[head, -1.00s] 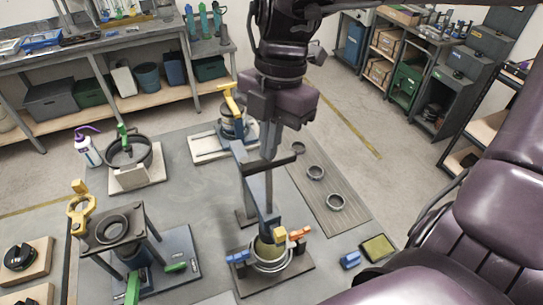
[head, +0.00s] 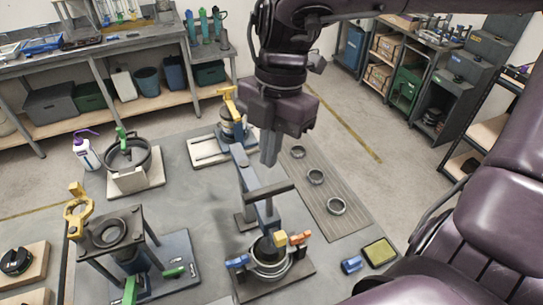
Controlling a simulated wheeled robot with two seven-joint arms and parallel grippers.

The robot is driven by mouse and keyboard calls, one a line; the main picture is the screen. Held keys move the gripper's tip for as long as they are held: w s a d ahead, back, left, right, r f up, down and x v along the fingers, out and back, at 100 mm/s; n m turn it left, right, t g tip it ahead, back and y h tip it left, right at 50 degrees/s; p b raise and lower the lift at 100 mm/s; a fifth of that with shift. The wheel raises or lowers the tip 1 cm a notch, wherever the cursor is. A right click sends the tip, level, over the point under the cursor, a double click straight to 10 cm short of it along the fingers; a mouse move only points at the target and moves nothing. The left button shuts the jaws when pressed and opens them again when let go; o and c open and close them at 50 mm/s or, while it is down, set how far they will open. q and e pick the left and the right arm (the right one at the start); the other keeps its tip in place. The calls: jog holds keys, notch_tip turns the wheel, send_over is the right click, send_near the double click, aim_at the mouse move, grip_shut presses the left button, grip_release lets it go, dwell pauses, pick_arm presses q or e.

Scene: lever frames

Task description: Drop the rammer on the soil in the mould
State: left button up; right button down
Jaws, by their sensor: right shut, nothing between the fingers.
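The rammer's dark crossbar handle (head: 270,190) sits low on its upright blue-grey frame (head: 245,172). Its lower part goes down into the mould (head: 268,268), a metal ring on a dark base. The soil is mostly hidden behind the rammer's lower end. My right gripper (head: 269,160) is above the handle, with its fingers shut and empty, pointing down. In the picture a gap shows between the fingertips and the handle. My left gripper is not in view.
A blue clamp (head: 238,262) and an orange one (head: 300,238) flank the mould. A black stand (head: 112,233) with a yellow handle is at left. Clear floor lies beyond the mat.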

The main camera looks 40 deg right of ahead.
notch_tip(320, 180, up, 7)
jog(key=p, duration=0.4)
jog(key=shift+f, duration=0.15)
jog(key=c, duration=2.1)
grip_release()
